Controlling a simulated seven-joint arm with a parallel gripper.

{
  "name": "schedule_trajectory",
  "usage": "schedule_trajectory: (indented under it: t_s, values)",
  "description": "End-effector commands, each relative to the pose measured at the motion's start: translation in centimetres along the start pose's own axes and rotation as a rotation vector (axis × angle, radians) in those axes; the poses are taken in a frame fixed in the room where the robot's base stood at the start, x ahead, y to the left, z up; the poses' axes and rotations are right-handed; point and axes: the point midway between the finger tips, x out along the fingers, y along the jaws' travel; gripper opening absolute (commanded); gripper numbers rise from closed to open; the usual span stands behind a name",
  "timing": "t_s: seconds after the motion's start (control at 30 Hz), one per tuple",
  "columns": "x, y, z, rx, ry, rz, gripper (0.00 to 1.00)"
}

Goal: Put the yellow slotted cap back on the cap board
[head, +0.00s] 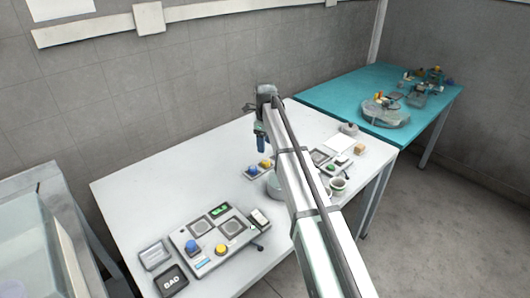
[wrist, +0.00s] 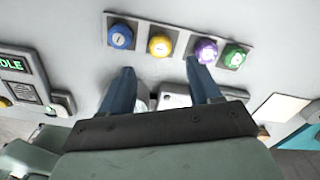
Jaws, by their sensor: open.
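The cap board (wrist: 182,50) is a grey strip carrying a row of blue (wrist: 121,36), yellow (wrist: 160,45), purple (wrist: 206,50) and green (wrist: 235,56) caps in the wrist view. The yellow cap sits on the board, second from the left; its top marking is too small to read as a slot. In the head view, the blue and yellow (head: 266,162) caps show, and my arm hides the board's right part. My gripper (wrist: 160,70) is open and empty, its fingertips just short of the board in the picture and apart from the caps. It hangs above the table in the head view (head: 260,138).
A panel (head: 180,238) with a green-lit screen, a blue knob (head: 192,246) and a yellow knob (head: 221,250) stands at the table's front left. A "BAD" tray (head: 171,281) lies beside it. Cups (head: 338,186) stand right of my arm. A teal table (head: 335,95) stands behind.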

Motion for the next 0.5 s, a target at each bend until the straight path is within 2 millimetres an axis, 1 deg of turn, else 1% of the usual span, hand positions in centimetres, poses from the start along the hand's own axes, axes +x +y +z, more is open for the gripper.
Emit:
schedule_trajectory:
  t_s: [0.03,0.2,0.3,0.5]
  values:
    - [-1.0,-0.1,0.1,0.0,-0.001,-0.001,0.62]
    - [-3.1,-0.1,0.1,0.0,-0.001,-0.001,0.62]
    - [-3.9,0.0,0.0,0.0,0.0,0.0,0.62]
    - [-4.4,0.0,0.0,0.0,0.0,0.001,0.62]
